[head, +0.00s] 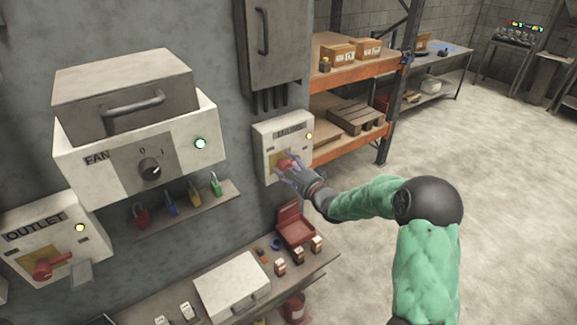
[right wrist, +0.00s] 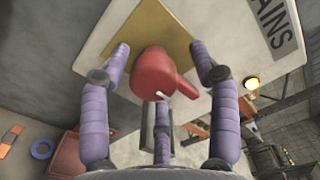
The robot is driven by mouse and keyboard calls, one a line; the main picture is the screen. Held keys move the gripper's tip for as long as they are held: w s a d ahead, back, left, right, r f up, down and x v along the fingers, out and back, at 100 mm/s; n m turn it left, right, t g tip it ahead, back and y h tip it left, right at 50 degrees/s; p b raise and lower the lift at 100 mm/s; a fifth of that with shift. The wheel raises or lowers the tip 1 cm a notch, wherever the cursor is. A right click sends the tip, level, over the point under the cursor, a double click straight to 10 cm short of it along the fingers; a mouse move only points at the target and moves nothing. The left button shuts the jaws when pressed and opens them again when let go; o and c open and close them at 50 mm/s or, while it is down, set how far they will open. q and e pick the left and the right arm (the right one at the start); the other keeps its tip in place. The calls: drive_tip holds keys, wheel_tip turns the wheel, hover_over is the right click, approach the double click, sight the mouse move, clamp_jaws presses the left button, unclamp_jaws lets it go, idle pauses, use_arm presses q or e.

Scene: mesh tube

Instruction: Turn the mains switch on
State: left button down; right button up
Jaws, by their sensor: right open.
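The mains box (head: 283,130) is a pale panel on the wall below a grey cabinet; its lettered plate reads "AINS" in the right wrist view. Its red rotary handle (right wrist: 158,75) sits on a yellow plate (right wrist: 176,33). A yellow lamp (head: 309,136) glows at the box's right side. My right gripper (head: 287,167) is in front of the handle, its purple fingers open and spread around it. In the right wrist view the handle is between the fingers, with gaps visible at both sides. I cannot tell whether the lower finger touches it. My left gripper is out of view.
A bench (head: 185,297) lies below, orange shelving (head: 345,140) beyond. Open floor is at right.

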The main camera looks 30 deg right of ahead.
drive_tip(key=shift+s+f, duration=0.1)
drive_tip(key=shift+s, duration=0.4)
drive_tip(key=s+d, duration=0.1)
drive_tip(key=s, duration=1)
drive_tip(key=s+a+f+n+g, duration=0.3)
drive_tip(key=a+f, duration=0.4)
drive_tip(key=f, duration=0.7)
drive_tip(key=a+f+n+g, duration=0.4)
drive_tip(key=a+f+g, duration=0.15)
drive_tip(key=f, duration=0.75)
drive_tip(key=s+a+f+n+g+y, duration=0.1)
drive_tip(key=s+a+f+n+g, duration=0.4)
drive_tip(key=s+a+f, duration=0.45)
drive_tip(key=s+a+f+n+g+y, duration=0.2)
drive_tip(key=s+a+f+n+g, duration=0.4)
drive_tip(key=s, duration=0.7)
wheel_tip(320, 180, down, 8)
drive_tip(key=w+a+t+b, duration=0.2)
drive_tip(key=b, duration=0.9)
drive_tip(key=shift+w+f+m, duration=0.15)
drive_tip(key=shift+f+m, duration=0.1)
drive_tip(key=shift+m, duration=0.05)
